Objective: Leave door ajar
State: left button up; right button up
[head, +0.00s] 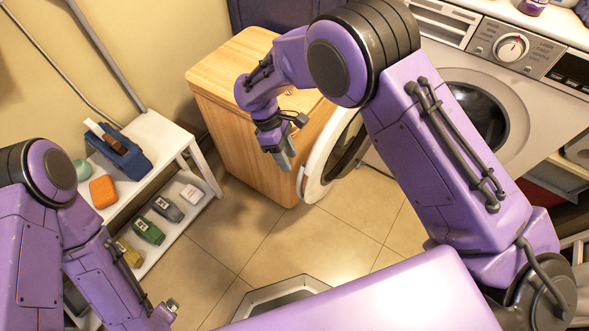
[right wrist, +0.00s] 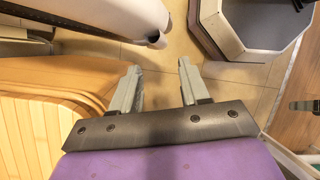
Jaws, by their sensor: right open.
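The front-loading washer (head: 480,95) stands at the upper right. Its round white door (head: 316,165) with dark glass is swung open, well out from the dark drum opening (head: 480,112), and lies partly behind my right arm. My right gripper (head: 288,156) is just left of the door's edge, in front of the wooden cabinet. In the right wrist view its two fingers (right wrist: 157,85) are apart with nothing between them. A white curved part, likely the door (right wrist: 125,15), shows beyond them, apart from the fingers. My left gripper (head: 170,306) is low at the left, mostly hidden.
A wooden cabinet (head: 228,105) stands close behind my right gripper. A white shelf (head: 150,135) at the left holds a blue bag (head: 120,150), an orange item (head: 103,191) and several small boxes. Tiled floor (head: 235,225) between shelf and door is clear.

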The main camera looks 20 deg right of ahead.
jog(key=b+x, duration=0.1)
jog(key=x, duration=0.7)
jog(key=shift+f, duration=0.25)
jog(key=shift+s, duration=0.15)
grip_shut()
